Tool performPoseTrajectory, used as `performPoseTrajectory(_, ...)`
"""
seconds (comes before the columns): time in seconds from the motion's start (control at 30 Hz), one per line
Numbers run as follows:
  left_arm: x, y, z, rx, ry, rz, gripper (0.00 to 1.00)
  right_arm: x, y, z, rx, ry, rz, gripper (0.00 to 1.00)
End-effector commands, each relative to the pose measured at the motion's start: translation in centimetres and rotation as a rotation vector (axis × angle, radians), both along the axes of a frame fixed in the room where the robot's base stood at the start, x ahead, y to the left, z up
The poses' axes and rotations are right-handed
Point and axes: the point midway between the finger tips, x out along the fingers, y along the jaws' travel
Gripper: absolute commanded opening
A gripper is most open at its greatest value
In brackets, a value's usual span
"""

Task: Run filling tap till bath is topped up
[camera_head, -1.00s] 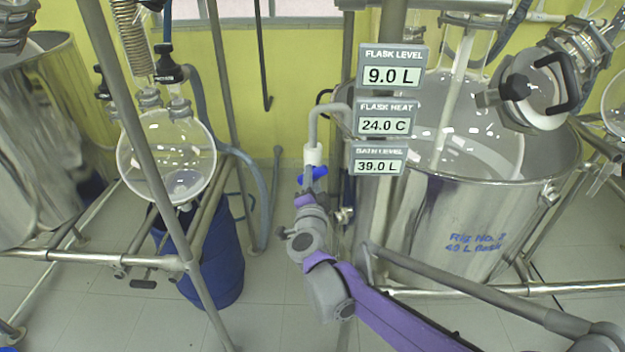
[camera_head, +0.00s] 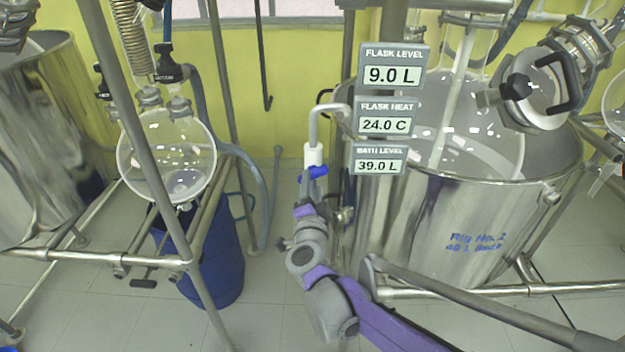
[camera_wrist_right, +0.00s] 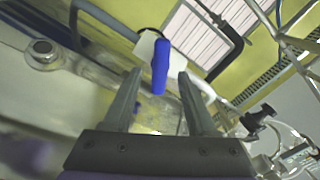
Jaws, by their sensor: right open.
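The filling tap has a white body (camera_head: 313,154) and a blue handle (camera_head: 314,173), below a grey bent pipe (camera_head: 325,108) at the left side of the steel bath (camera_head: 455,225). The bath is marked Rig No. 2, 40 L Bath. The bath level display (camera_head: 380,160) reads 39.0 L. My right gripper (camera_head: 309,187) is just below the handle in the head view. In the right wrist view, the blue handle (camera_wrist_right: 160,67) shows between the open fingers (camera_wrist_right: 160,80), with a gap on each side. My left gripper is out of view.
Other displays read flask level 9.0 L (camera_head: 393,70) and flask heat 24.0 C (camera_head: 384,120). A glass flask (camera_head: 167,155) hangs in a metal frame at the left, above a blue drum (camera_head: 215,260). A steel rail (camera_head: 470,300) crosses before the bath.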

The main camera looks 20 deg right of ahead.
Motion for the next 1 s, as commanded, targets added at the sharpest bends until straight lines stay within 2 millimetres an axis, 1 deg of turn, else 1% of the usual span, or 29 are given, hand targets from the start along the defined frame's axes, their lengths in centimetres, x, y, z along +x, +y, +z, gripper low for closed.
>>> performPoseTrajectory(0.03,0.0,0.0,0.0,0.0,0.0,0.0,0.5,-1.1,0.5,0.0,0.002,0.001,0.004,0.57)
performPoseTrajectory(0.2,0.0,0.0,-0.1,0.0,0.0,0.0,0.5,-4.4,1.4,0.0,0.002,0.0,0.003,0.57)
performPoseTrajectory(0.3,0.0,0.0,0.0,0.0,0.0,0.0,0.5,-5.9,1.8,0.0,0.001,0.0,0.003,0.57)
performPoseTrajectory(0.4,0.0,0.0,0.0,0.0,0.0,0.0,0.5,-6.9,2.1,0.0,0.001,0.0,0.002,0.57)
performPoseTrajectory(0.57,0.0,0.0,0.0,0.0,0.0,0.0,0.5,-7.4,2.2,0.0,0.001,0.0,0.001,0.57)
performPoseTrajectory(1.0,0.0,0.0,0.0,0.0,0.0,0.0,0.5,-7.4,2.2,0.0,0.001,0.0,0.001,0.57)
